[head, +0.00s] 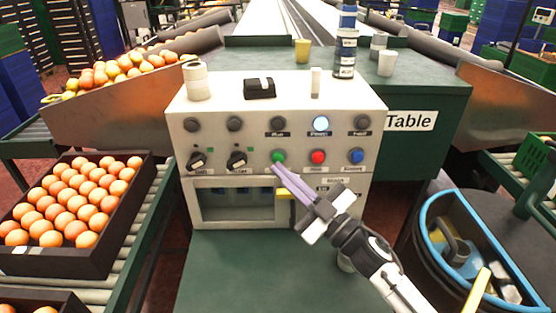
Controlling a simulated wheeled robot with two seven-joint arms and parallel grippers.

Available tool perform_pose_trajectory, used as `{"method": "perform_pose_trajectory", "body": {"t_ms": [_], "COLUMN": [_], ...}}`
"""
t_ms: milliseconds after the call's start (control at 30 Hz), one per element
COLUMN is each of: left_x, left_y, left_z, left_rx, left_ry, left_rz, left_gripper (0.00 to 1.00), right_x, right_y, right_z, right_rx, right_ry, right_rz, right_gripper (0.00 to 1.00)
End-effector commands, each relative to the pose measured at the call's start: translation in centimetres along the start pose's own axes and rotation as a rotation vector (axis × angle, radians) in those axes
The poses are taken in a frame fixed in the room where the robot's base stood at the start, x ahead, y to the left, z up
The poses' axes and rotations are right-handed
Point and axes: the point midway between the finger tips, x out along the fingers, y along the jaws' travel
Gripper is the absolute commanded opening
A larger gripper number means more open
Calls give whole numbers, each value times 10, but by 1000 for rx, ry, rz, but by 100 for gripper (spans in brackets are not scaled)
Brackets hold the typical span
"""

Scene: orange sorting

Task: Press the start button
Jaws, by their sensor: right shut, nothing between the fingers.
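The start button looks to be the green one (279,156) in the lower row on the front of the white control box (215,138); its label is too small to read surely. A red button (318,157) and a blue button (355,156) sit to its right. My right gripper (277,168) comes in from the lower right. Its long purple fingers are shut and empty, with the tips just below the green button. I cannot tell whether they touch it. A round lamp (320,123) above the red button glows white-blue. My left gripper is not in view.
On the box stand a tape roll (197,80), a black holder (259,89) and a white cylinder (315,80). Cups and a dark jar (345,53) stand behind. A crate of oranges (143,166) is at left, a blue-rimmed tool bin (427,215) at right.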

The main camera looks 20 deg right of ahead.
Motion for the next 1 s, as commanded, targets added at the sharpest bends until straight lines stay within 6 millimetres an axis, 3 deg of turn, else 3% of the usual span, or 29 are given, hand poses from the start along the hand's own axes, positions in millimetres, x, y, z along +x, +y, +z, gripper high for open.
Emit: {"method": "perform_pose_trajectory", "body": {"t_ms": [400, 1000], "left_x": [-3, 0], "left_y": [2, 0], "left_z": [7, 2], "left_rx": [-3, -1], "left_ry": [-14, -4], "left_rz": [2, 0], "left_gripper": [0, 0], "right_x": [6, 8], "right_y": [4, 6], "right_z": [4, 6], "right_rx": [0, 0], "right_ry": [0, 0], "right_rz": [0, 0], "right_gripper": [0, 0]}}
